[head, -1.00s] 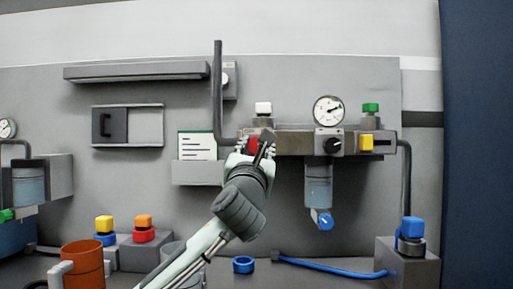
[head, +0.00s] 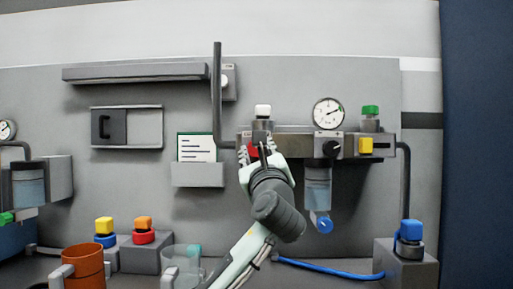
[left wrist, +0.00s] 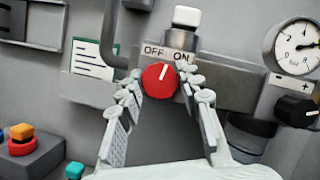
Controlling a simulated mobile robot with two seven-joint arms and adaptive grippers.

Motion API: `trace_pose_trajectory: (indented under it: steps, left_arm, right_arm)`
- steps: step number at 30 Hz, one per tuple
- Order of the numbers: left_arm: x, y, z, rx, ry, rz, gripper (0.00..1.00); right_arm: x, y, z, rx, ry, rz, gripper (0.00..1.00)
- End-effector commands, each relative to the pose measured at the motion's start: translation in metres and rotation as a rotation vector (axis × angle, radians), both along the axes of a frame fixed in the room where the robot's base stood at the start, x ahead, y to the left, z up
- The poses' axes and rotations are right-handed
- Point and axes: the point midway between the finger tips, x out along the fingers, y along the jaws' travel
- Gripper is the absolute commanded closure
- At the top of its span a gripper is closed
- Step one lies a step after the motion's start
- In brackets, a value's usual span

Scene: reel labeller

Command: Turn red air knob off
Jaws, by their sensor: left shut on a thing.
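The red air knob (left wrist: 160,79) is on the grey manifold, below the OFF and ON labels (left wrist: 167,54). Its white pointer line stands near upright, leaning slightly right, between the two labels in the left wrist view. My left gripper (left wrist: 162,88) has its fingers on either side of the knob and is shut on it. In the head view, my left gripper (head: 258,153) covers most of the red knob (head: 253,150). My right gripper is in neither view.
A white-topped fitting (head: 263,111) sits above the knob. To the right are a pressure gauge (head: 328,113), a black knob (head: 331,149) and a filter bowl (head: 318,187). A card holder (head: 198,175) is at left. An orange mug (head: 84,266) and a clear cup (head: 181,264) stand below.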

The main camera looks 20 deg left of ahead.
Motion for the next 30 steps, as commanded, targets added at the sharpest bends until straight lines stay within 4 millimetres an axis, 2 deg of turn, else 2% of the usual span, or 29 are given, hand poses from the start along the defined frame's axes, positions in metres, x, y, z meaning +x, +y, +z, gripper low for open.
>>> trace_pose_trajectory:
  steps: [6, 12, 30]
  left_arm:
    - [0.001, -0.002, 0.001, -0.202, -0.055, -0.003, 0.94]
    - [0.001, -0.003, 0.001, -0.385, -0.108, -0.002, 0.94]
    - [0.001, -0.003, 0.002, -0.838, -0.238, -0.001, 0.94]
  right_arm:
    - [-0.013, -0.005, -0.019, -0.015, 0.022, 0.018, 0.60]
    - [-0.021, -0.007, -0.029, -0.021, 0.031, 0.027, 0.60]
    - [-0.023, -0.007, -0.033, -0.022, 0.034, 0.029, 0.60]
